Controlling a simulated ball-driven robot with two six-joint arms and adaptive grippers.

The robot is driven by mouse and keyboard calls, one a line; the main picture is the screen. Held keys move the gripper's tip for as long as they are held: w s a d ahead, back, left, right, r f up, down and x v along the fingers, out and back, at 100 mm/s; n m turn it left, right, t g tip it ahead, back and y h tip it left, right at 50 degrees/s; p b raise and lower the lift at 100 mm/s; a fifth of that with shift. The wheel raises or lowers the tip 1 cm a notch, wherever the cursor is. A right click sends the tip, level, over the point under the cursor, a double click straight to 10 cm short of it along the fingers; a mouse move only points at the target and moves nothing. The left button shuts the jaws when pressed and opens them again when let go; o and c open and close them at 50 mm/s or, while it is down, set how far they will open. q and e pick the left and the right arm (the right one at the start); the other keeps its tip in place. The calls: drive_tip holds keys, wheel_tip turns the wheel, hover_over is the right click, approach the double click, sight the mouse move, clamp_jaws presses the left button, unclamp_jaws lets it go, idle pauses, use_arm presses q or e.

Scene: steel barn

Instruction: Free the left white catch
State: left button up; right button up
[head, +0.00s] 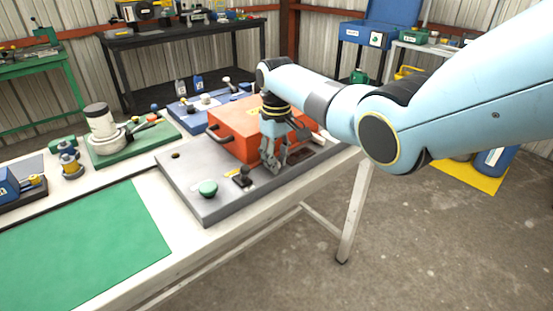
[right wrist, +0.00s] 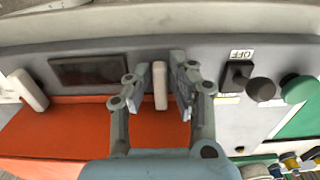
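My right gripper (head: 272,168) reaches down at the front edge of the orange lid (head: 232,130) on the grey panel (head: 190,190). In the right wrist view, where the panel appears turned around, the gripper's fingers (right wrist: 162,88) stand apart on either side of an upright white catch (right wrist: 160,86). Small gaps show beside this catch, and it is the one nearer the black switch, so the left one in the head view. The other white catch (right wrist: 30,90) stands tilted past a dark recessed window (right wrist: 90,71). The gripper hides the left catch in the head view. My left gripper is not in view.
A black switch (head: 243,177) and a green knob (head: 208,188) stand on the panel left of the gripper. A green mat (head: 85,245) lies clear at the front left.

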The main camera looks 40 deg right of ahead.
clamp_jaws()
drive_tip(key=n, duration=0.2)
drive_tip(key=n+p, duration=0.1)
drive_tip(key=n, duration=0.1)
drive_tip(key=shift+d, duration=0.35)
drive_tip(key=n, duration=0.3)
drive_tip(key=shift+w+d+n, duration=0.25)
drive_tip(key=shift+d+n, duration=0.05)
drive_tip(key=n, duration=0.3)
drive_tip(key=shift+w+d, duration=0.2)
drive_tip(key=shift+w, duration=0.05)
drive_tip(key=shift+w+d+n+b, duration=0.1)
drive_tip(key=shift+w+n+b, duration=0.1)
drive_tip(key=shift+n, duration=1.05)
drive_tip(key=shift+w+n+b, duration=0.2)
drive_tip(key=shift+n, duration=1.05)
